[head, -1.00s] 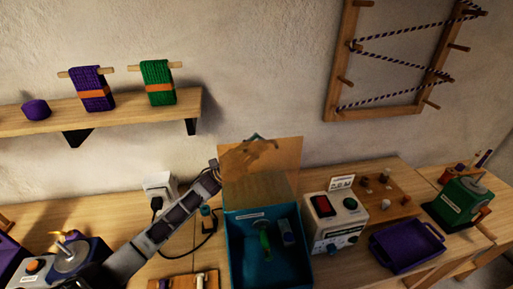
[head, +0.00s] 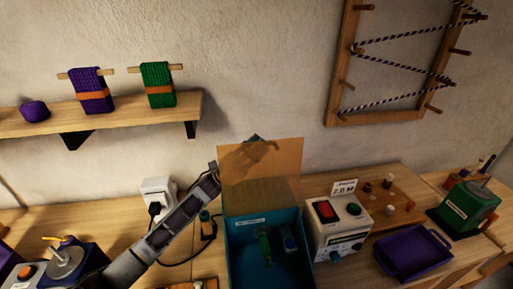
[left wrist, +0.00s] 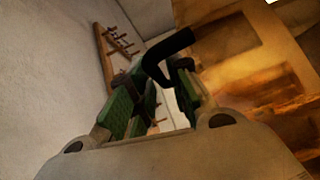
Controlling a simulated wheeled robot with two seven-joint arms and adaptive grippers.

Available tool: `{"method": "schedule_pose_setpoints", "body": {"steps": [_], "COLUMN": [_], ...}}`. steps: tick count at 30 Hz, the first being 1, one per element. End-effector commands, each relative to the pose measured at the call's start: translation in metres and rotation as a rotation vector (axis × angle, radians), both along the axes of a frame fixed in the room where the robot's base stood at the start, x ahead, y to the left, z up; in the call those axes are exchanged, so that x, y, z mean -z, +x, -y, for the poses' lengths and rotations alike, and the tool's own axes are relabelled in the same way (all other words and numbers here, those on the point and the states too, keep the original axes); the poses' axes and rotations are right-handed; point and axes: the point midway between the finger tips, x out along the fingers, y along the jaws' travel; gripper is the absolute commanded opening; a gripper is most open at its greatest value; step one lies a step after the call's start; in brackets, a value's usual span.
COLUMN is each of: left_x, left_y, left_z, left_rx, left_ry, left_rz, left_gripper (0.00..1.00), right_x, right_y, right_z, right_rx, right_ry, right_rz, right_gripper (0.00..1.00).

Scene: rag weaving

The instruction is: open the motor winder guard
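The motor winder is a teal box (head: 236,262) with a green part and a small blue-grey part inside. Its guard is an amber see-through panel (head: 283,160) standing raised at the back of the box, whose top is uncovered. My left arm reaches from the lower left, and my left gripper (head: 256,150) is behind the panel, showing darkly through it. In the left wrist view, the green-padded fingers of my left gripper (left wrist: 160,85) are apart, with a black hooked handle (left wrist: 168,52) by their tips. The amber panel (left wrist: 240,70) is close on the right. My right gripper is out of view.
A control box (head: 338,228) with a red switch stands right of the teal box, then a purple tray (head: 412,252) and a green device (head: 468,208). A socket with a black plug (head: 158,200) is near my left arm. A shelf (head: 110,116) is above.

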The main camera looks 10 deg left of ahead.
Motion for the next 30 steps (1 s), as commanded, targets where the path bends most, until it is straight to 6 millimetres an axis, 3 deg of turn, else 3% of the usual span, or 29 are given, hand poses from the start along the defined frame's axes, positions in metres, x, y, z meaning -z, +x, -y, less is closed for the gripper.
{"method": "schedule_pose_setpoints", "body": {"steps": [14, 30], "left_x": [0.01, 0.062], "left_y": [-0.002, -0.017], "left_z": [-0.009, -0.06], "left_rx": [-0.001, -0.002], "left_ry": [0.0, 0.0], "left_rz": [-0.001, -0.002], "left_gripper": [0.19, 0.19], "right_x": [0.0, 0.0], "right_y": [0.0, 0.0], "right_z": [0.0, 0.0], "right_rx": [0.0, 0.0], "right_ry": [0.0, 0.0], "right_rz": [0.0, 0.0], "right_gripper": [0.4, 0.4]}}
